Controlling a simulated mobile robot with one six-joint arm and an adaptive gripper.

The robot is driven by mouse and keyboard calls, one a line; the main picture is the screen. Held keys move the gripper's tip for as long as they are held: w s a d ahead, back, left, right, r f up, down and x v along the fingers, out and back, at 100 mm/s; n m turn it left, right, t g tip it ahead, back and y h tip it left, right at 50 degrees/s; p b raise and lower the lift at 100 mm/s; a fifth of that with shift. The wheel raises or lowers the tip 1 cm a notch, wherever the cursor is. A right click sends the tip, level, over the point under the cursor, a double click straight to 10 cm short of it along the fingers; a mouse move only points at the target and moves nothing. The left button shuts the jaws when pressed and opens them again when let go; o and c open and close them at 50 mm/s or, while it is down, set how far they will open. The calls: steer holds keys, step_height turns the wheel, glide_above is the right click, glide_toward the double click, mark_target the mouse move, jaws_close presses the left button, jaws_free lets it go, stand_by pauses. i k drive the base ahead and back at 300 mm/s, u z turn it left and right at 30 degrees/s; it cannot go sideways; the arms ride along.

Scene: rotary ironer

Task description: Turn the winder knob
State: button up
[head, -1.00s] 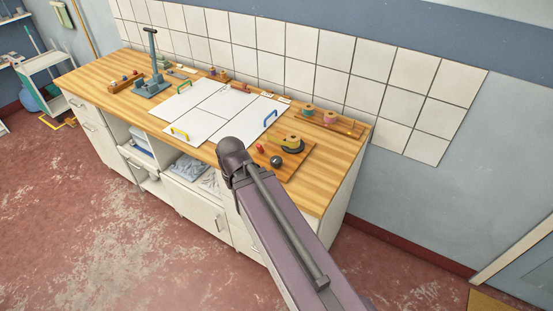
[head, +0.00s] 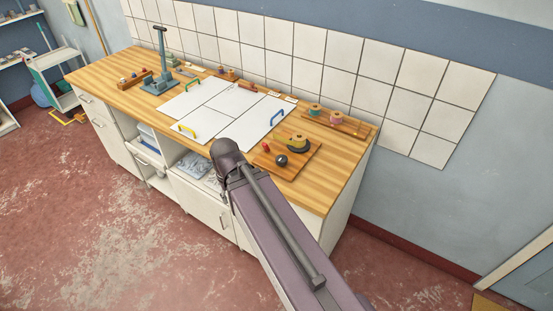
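A small wooden board (head: 301,168) lies near the right front of the wooden counter. On it stand a yellow spool on a dark round base (head: 298,143), a dark round knob (head: 281,160) in front of it, and a small red piece (head: 266,147). The dark knob looks like the winder knob, but it is too small to be sure. My arm rises from the bottom right, and its dark rounded joint shows in front of the counter, left of the board. My gripper is not in view.
White panels with coloured handles (head: 229,107) cover the middle of the counter (head: 329,195). A blue-grey upright press (head: 160,65) stands at the left. A rack with spools (head: 337,121) sits at the back right. The red floor in front is clear.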

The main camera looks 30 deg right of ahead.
mark_target(281, 160)
steer(key=u, duration=0.65)
steer(key=k, duration=1.1)
steer(key=z, duration=0.95)
steer(key=i, duration=0.85)
steer(key=u, duration=0.1)
